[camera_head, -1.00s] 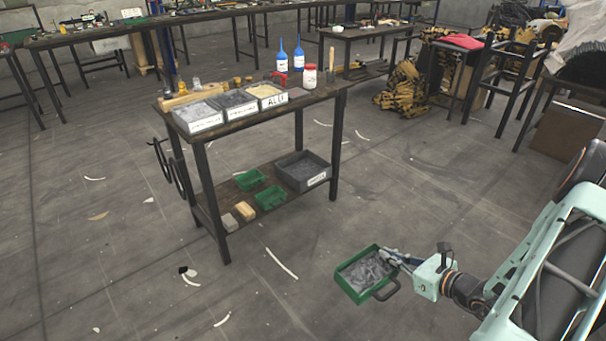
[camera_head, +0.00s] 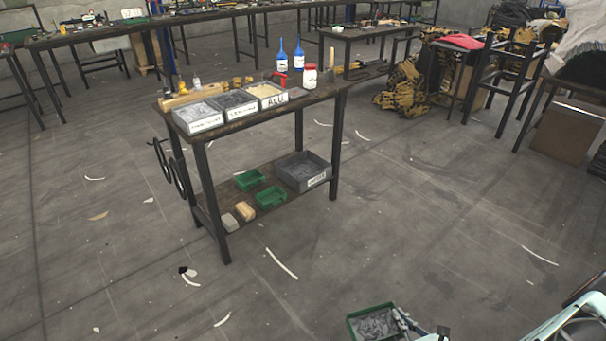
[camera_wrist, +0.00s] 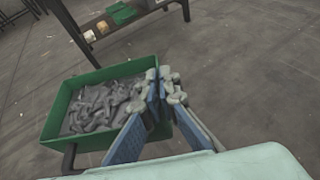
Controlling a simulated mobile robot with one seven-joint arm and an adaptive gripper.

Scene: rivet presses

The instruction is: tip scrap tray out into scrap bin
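The scrap tray is a green open tray (camera_head: 372,323) with grey metal scrap inside, at the bottom edge of the head view. It also fills the left of the wrist view (camera_wrist: 62,110), roughly level, with the scrap still in it. My gripper (camera_wrist: 163,85) has its fingers close together over the tray's right wall in the wrist view, and the tray hangs from it above the floor. In the head view my gripper (camera_head: 404,322) is mostly cut off by the frame edge. The scrap bin is probably the grey labelled box (camera_head: 304,174) on the bench's lower shelf; its label is unreadable.
A bench (camera_head: 231,127) carries three labelled grey boxes, bottles and a jar on top. Its lower shelf holds two small green trays (camera_head: 250,180) and two blocks. More tables stand behind.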

